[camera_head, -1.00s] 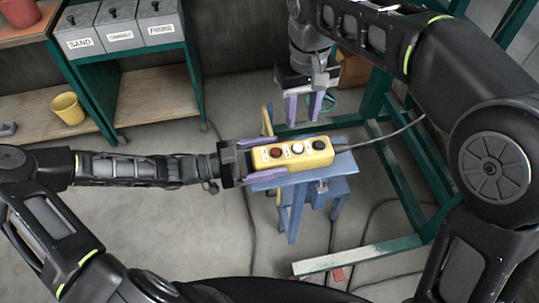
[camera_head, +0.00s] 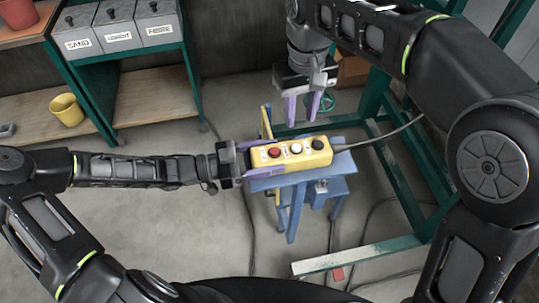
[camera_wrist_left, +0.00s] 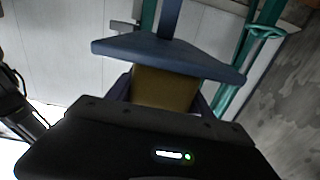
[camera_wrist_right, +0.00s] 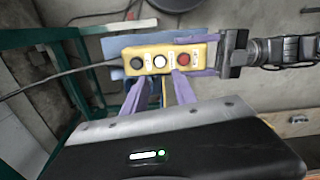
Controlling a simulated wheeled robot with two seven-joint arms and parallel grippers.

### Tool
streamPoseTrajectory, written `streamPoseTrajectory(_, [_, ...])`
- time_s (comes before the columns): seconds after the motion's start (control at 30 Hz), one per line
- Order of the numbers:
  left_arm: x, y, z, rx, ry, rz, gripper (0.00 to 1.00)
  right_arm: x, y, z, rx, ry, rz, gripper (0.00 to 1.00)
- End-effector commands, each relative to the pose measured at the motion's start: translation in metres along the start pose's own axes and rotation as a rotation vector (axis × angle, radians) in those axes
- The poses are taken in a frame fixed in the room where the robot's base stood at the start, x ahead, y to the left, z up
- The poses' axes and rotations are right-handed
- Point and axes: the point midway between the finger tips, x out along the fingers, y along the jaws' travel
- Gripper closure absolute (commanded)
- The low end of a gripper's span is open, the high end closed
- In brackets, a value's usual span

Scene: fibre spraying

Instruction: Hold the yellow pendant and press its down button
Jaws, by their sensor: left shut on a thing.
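The yellow pendant (camera_head: 318,158) has a red, a white and a black button in a row, the red one nearest my left gripper and the black one (camera_head: 317,144) nearest the cable. My left gripper (camera_head: 258,160) is shut on its left end and holds it level above a blue stool. My right gripper (camera_head: 302,107) is beyond the pendant, its purple fingers apart and nothing between them. In the right wrist view the pendant (camera_wrist_right: 146,50) lies past these fingers (camera_wrist_right: 170,95), near its white and red buttons. The left wrist view shows only part of the yellow body (camera_wrist_left: 165,90).
The blue stool (camera_head: 340,182) stands under the pendant. A cable (camera_head: 385,138) runs from the pendant's right end towards a green frame (camera_head: 385,175). Shelves with grey bins (camera_head: 115,35) and a yellow bucket (camera_head: 66,109) are at the left.

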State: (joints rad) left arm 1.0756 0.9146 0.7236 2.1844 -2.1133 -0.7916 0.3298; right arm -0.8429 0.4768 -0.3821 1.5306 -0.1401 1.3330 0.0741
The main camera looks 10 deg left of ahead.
Motion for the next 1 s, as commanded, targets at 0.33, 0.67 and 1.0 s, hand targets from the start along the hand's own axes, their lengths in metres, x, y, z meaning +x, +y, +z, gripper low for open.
streamPoseTrajectory(0.33, [-0.0002, -0.0003, 0.0003, 0.000, -0.001, -0.001, 1.00, 0.0000, 0.0000, 0.0000, 0.000, 0.000, 0.000, 0.96])
streamPoseTrajectory(0.67, [-0.0003, -0.0004, 0.0004, 0.000, -0.001, -0.001, 1.00, 0.0000, 0.0000, 0.0000, 0.000, 0.000, 0.000, 1.00])
streamPoseTrajectory(1.0, [-0.0003, -0.0004, 0.0004, 0.000, -0.001, -0.001, 1.00, 0.0000, 0.0000, 0.0000, 0.000, 0.000, 0.000, 1.00])
